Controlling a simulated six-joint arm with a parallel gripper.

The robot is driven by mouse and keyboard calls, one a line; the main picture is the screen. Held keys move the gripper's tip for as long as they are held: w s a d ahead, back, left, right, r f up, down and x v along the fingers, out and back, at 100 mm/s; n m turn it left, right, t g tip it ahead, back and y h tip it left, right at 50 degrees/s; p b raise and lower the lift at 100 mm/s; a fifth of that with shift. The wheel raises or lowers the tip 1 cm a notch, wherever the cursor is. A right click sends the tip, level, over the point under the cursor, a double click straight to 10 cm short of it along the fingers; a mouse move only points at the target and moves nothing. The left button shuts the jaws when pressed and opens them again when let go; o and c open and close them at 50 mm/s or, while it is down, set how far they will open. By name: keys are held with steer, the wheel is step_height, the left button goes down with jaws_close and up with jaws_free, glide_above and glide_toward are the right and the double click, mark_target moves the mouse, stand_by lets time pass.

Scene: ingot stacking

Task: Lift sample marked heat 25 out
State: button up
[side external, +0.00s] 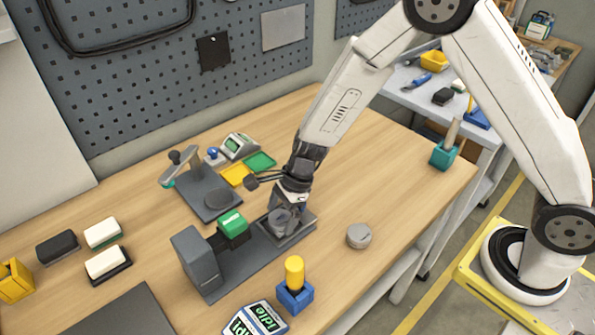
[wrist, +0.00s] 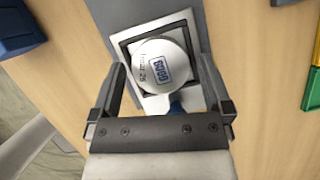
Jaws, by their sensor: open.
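The sample marked heat 25 (wrist: 150,75) is a round, light metal disc with a blue-framed label reading "GOOD", seen upside down in the wrist view. It sits in a square recess (wrist: 121,37) at the end of the grey device (side external: 220,278). My gripper (wrist: 160,95) is open, with one finger on each side of the sample and apart from it. In the side external view my gripper (side external: 284,214) is low over that end of the device and partly hides the sample.
A loose grey disc (side external: 358,236) lies on the table to the right. A blue block with a yellow handle (side external: 294,280) stands in front. A green-topped block (side external: 233,224) is on the device. A dark stand (side external: 210,195) and green and yellow trays (side external: 260,162) are behind.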

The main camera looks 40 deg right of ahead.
steer(key=shift+a+f, duration=0.1)
steer(key=shift+f, duration=0.2)
jaws_close()
stand_by(0.5)
steer(key=shift+r, duration=0.25)
